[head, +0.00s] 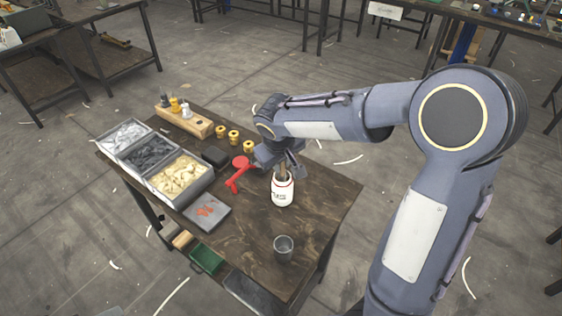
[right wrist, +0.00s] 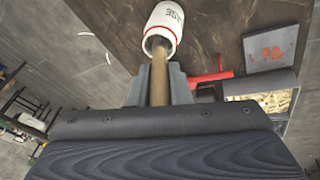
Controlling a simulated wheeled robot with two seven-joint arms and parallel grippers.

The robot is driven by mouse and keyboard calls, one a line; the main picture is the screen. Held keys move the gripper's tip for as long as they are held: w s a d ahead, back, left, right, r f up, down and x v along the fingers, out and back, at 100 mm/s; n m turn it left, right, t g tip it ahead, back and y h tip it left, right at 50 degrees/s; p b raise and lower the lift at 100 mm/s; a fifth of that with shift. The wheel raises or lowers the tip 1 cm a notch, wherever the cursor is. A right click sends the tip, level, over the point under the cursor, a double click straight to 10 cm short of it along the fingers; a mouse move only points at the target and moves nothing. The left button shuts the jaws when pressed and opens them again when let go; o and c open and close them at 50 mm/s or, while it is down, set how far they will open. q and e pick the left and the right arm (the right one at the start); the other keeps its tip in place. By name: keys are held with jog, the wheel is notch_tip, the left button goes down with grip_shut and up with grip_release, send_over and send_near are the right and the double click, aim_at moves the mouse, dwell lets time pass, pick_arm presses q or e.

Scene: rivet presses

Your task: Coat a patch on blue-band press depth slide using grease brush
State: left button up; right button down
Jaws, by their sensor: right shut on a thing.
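The white grease pot (head: 283,192) with a red band stands on the dark wooden table; its mouth also shows in the right wrist view (right wrist: 163,30). My right gripper (head: 283,163) is just above the pot. In the right wrist view its fingers (right wrist: 158,88) are shut on the brown wooden handle of the grease brush (right wrist: 158,70). The handle's far end goes into the pot's mouth, so the bristles are hidden. I cannot make out a blue-band press or its depth slide. My left gripper is not in view.
Left of the pot lie a red tool (head: 238,173), a grey plate with red marks (head: 207,212) and three filled bins (head: 205,180). A wooden block (head: 187,123) with small bottles stands behind. A metal cup (head: 283,247) is in front. The table's right side is clear.

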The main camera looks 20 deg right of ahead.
dwell(0.4)
jog(key=shift+r+p, duration=2.5)
jog(key=shift+r, duration=1)
